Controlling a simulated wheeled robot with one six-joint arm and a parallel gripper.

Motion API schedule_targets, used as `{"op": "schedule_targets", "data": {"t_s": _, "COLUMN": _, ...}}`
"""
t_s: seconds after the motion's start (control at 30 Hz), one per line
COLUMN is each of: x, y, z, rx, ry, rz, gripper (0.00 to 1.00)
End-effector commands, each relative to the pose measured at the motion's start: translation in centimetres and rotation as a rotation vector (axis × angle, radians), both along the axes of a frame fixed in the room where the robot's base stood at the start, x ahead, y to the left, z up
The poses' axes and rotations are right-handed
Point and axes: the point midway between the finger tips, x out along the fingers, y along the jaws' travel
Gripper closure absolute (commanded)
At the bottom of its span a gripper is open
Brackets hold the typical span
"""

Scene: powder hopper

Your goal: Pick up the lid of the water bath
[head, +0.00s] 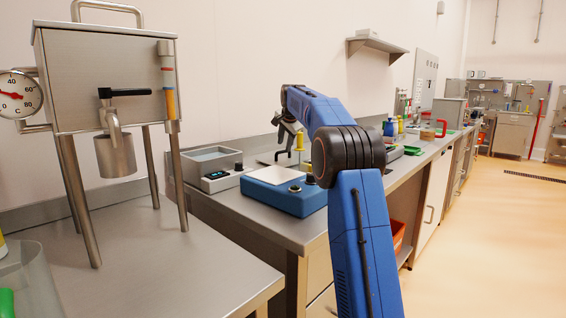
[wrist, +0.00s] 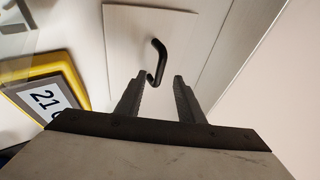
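The water bath (head: 209,161) is a grey open-topped box with a small display, on the counter left of centre in the head view. Its lid (head: 264,159) is a flat pale plate with a black bar handle and lies on the counter to the right of the bath. In the wrist view the lid (wrist: 125,25) fills the upper middle, with the black handle (wrist: 159,60) standing up from it. My gripper (wrist: 163,77) is open and empty, its fingertips close to the handle. The handle's near end shows between the tips. In the head view my gripper (head: 289,136) is above the lid, partly hidden.
A blue device (head: 285,197) with a pale top plate stands in front of the lid. A yellow-edged display (wrist: 52,95) is left of the lid in the wrist view. A steel hopper (head: 105,75) on legs stands at the left. A wall shelf (head: 378,45) hangs above the counter.

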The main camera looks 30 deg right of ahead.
Motion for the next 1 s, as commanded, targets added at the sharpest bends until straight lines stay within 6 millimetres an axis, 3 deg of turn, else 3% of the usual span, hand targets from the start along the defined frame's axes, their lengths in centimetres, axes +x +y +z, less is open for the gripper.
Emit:
{"op": "schedule_targets", "data": {"t_s": 0.27, "x": 2.0, "y": -0.5, "z": -3.1, "rx": 0.000, "ry": 0.001, "rz": 0.000, "gripper": 0.65}}
{"op": "schedule_targets", "data": {"t_s": 0.53, "x": 2.2, "y": -0.6, "z": -3.4, "rx": 0.000, "ry": 0.000, "rz": 0.000, "gripper": 0.65}}
{"op": "schedule_targets", "data": {"t_s": 0.67, "x": 2.2, "y": -0.6, "z": -3.4, "rx": 0.000, "ry": 0.000, "rz": 0.000, "gripper": 0.96}}
{"op": "schedule_targets", "data": {"t_s": 0.7, "x": 2.2, "y": -0.6, "z": -3.4, "rx": 0.000, "ry": 0.000, "rz": 0.000, "gripper": 1.00}}
{"op": "schedule_targets", "data": {"t_s": 1.0, "x": 2.2, "y": -0.6, "z": -3.5, "rx": 0.000, "ry": 0.001, "rz": 0.000, "gripper": 1.00}}
